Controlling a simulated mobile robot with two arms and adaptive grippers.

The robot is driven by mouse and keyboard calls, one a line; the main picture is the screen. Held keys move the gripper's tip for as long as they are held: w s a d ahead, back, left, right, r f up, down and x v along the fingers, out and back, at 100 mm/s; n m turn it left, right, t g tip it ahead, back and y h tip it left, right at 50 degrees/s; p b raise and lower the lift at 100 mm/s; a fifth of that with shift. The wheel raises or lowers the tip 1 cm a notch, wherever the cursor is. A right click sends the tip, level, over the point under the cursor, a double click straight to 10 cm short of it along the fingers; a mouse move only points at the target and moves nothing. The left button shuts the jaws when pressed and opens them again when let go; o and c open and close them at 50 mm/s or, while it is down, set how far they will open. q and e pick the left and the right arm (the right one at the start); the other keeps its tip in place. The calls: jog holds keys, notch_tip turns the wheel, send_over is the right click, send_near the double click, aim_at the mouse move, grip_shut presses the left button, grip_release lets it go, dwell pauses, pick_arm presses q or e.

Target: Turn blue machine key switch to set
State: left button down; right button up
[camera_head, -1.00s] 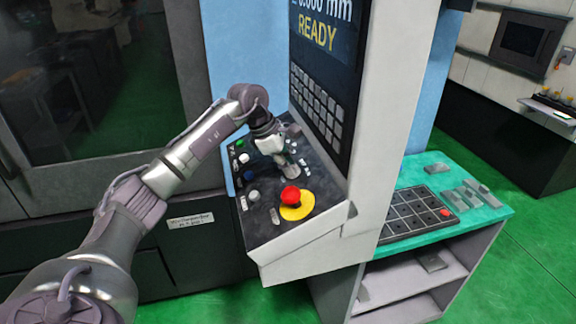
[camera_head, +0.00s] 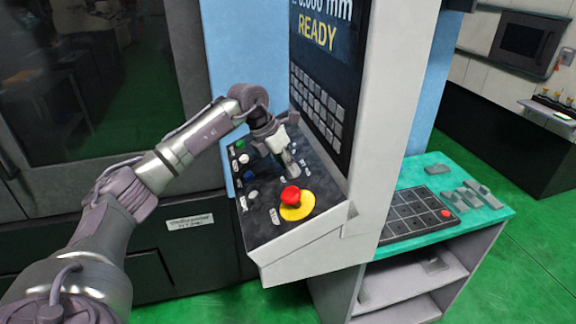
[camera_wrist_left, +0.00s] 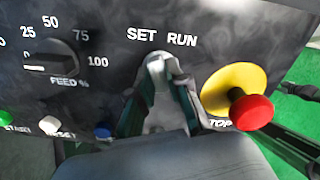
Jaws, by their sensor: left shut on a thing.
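The key switch (camera_wrist_left: 157,72) sits on the machine's dark sloped control panel (camera_wrist_left: 200,75), just below the labels SET and RUN. In the left wrist view my left gripper (camera_wrist_left: 160,88) has its two dark fingers on either side of it, shut on it. The fingers hide much of the switch, so I cannot tell which label it points to. In the head view my left gripper (camera_head: 291,170) reaches down onto the panel (camera_head: 262,216) below the screen and covers the switch. My right gripper is not in view.
A red stop button (camera_head: 290,195) on a yellow disc (camera_head: 303,212) stands close to the gripper. A feed dial (camera_wrist_left: 50,62) and green (camera_head: 240,144), white (camera_head: 253,195) and blue (camera_head: 249,175) buttons lie left of it. The screen housing (camera_head: 385,120) rises behind.

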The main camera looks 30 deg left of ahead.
pick_arm(q)
jog(key=shift+d+f+n, duration=0.1)
jog(key=shift+n, duration=0.5)
jog(key=c, duration=1.1)
grip_release()
jog(key=v, duration=1.2)
jog(key=shift+w, duration=0.1)
